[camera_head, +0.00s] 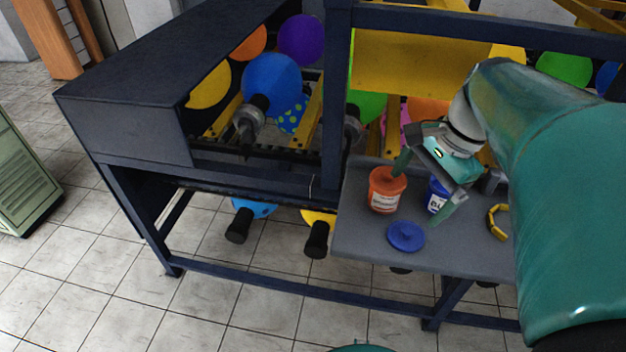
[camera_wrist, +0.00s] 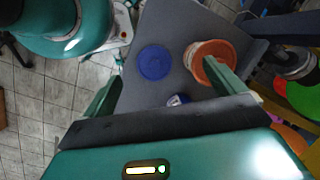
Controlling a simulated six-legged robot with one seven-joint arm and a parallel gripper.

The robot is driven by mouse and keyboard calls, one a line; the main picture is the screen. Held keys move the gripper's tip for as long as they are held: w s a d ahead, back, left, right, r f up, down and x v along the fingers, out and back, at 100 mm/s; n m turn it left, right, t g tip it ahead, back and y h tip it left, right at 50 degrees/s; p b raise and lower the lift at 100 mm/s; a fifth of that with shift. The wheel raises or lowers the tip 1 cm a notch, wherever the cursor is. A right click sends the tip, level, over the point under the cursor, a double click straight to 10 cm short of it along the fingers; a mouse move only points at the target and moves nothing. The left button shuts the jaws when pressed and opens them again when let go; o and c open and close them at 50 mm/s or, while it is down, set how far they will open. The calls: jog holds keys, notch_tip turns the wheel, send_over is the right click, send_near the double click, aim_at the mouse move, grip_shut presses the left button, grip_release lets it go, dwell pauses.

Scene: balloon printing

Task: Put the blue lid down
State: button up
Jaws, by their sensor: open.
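The blue lid (camera_head: 406,236) lies flat on the grey shelf (camera_head: 350,228), near its front edge. It also shows in the wrist view (camera_wrist: 155,62), apart from my fingers. My gripper (camera_head: 428,190) is above the shelf with its fingers spread wide and nothing between them; it also shows in the wrist view (camera_wrist: 160,80). A blue container (camera_head: 434,198) with a white label stands behind the lid, partly hidden by my gripper. In the wrist view only a small part of the blue container (camera_wrist: 178,100) shows.
An orange container (camera_head: 385,192) stands left of the blue one, close to one of my fingers. A yellow curved object (camera_head: 497,222) lies to the right on the shelf. The dark blue machine frame (camera_head: 337,100) with balloons (camera_head: 272,82) rises behind. The shelf's front left is clear.

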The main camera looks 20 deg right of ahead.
jog(key=a+f+n+t+h, duration=0.1)
jog(key=a+n+t, duration=0.3)
jog(key=a+n, duration=1.3)
jog(key=shift+w+a+f+h, duration=0.3)
jog(key=shift+a+h, duration=0.35)
jog(key=shift+h, duration=0.25)
